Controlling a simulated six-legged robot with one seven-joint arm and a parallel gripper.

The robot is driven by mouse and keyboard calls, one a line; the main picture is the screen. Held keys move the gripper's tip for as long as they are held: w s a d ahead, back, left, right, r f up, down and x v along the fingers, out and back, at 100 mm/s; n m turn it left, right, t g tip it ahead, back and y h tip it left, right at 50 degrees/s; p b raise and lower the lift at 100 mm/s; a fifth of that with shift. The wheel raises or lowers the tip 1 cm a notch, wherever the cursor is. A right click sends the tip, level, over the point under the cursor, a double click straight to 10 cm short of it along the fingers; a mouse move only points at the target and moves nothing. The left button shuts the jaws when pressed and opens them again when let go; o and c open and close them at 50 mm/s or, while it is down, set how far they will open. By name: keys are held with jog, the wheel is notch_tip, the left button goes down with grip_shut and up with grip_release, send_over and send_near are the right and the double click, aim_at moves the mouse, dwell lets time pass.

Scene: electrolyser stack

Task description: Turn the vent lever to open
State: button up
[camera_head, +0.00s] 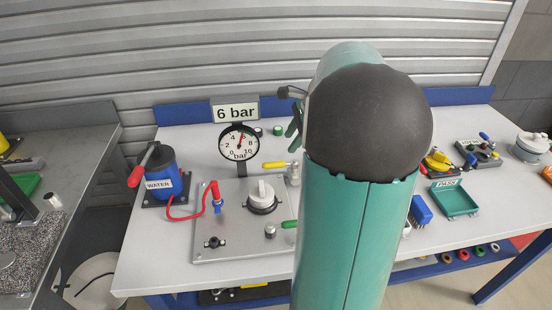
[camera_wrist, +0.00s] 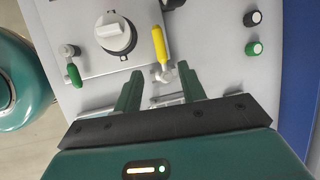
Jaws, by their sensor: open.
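Two levers show, and I see no label telling which is the vent lever. The yellow-handled lever (camera_head: 273,165) lies beside the grey plate, pointing left from a metal fitting; it also shows in the wrist view (camera_wrist: 159,42). The green-handled lever (camera_head: 289,224) is nearer the front, partly hidden by my arm; the wrist view shows it at the left (camera_wrist: 74,75). My gripper (camera_wrist: 160,78) is open and empty, its green fingers on either side of the yellow lever's fitting as seen from above. I cannot tell the height gap. My arm hides most of the gripper in the head view.
A white knob (camera_head: 262,193) stands on the grey plate (camera_head: 220,249), close to both levers. A gauge (camera_head: 239,146) under a "6 bar" sign (camera_head: 236,113) stands behind. A blue WATER container (camera_head: 162,172) and red hose (camera_head: 185,213) are left; a green PASS tray (camera_head: 455,202) is right.

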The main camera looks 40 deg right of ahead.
aim_at(276, 163)
jog(key=x, duration=1)
jog(key=shift+a, duration=0.1)
jog(key=shift+c, duration=0.4)
grip_shut()
